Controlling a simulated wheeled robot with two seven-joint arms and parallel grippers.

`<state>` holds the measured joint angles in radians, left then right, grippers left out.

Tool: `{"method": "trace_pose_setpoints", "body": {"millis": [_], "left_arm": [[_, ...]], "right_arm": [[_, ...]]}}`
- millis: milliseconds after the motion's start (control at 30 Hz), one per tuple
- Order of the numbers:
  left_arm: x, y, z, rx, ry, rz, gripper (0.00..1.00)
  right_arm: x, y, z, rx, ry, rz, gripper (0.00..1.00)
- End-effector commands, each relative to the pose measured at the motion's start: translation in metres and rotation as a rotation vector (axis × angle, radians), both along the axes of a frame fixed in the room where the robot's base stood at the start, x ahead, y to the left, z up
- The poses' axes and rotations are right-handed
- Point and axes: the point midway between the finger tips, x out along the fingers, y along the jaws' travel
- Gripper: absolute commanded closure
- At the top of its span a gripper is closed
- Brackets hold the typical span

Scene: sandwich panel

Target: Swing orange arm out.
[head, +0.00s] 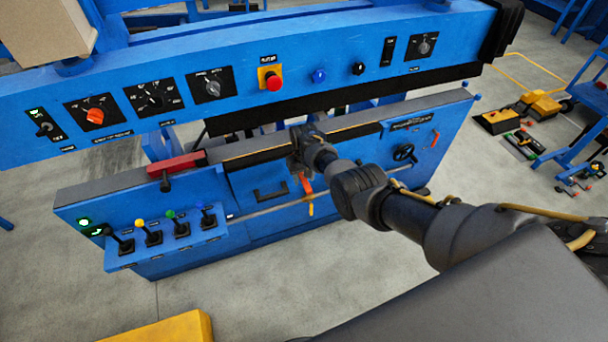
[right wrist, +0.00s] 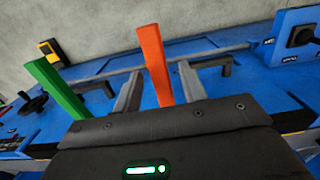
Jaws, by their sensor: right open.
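The orange arm (head: 305,184) hangs on the front of the lower blue cabinet (head: 270,225), below my right gripper (head: 300,158). In the right wrist view the orange arm (right wrist: 153,62) is a flat bar showing between the two grey fingertips of my right gripper (right wrist: 158,88). The fingers stand apart on either side of it, and I cannot tell whether either touches it. Its root is hidden behind the gripper body. A green bar (right wrist: 55,88) stands to its left in that view. My left gripper is not in view.
A horizontal rail (head: 275,208) and a black handle (head: 270,192) are on the cabinet front. Levers (head: 152,233) stand at left and a black handwheel (head: 403,152) at right. An orange handle (head: 436,138) sits far right.

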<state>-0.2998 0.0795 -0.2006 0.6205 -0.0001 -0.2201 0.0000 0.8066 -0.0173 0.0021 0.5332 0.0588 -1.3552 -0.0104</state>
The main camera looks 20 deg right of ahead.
Motion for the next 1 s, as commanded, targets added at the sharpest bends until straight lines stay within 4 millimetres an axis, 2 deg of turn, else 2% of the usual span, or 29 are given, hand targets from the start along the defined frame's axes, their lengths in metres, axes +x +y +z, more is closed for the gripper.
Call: {"method": "trace_pose_setpoints", "body": {"millis": [133, 233, 600, 800, 1000], "left_arm": [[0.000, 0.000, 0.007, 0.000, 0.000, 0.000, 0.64], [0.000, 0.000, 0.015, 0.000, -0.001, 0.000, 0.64], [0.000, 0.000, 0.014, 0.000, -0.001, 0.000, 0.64], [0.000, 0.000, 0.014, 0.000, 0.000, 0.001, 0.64], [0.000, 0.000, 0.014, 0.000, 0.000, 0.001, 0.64]], "right_arm": [[0.001, 0.000, 0.015, 0.000, -0.003, 0.000, 0.58], [0.001, 0.000, 0.034, 0.000, -0.004, 0.000, 0.58], [0.002, 0.000, 0.094, -0.001, -0.002, 0.000, 0.58], [0.002, 0.000, 0.106, -0.001, 0.000, 0.000, 0.58], [0.002, 0.000, 0.107, 0.000, 0.001, 0.000, 0.58]]}}
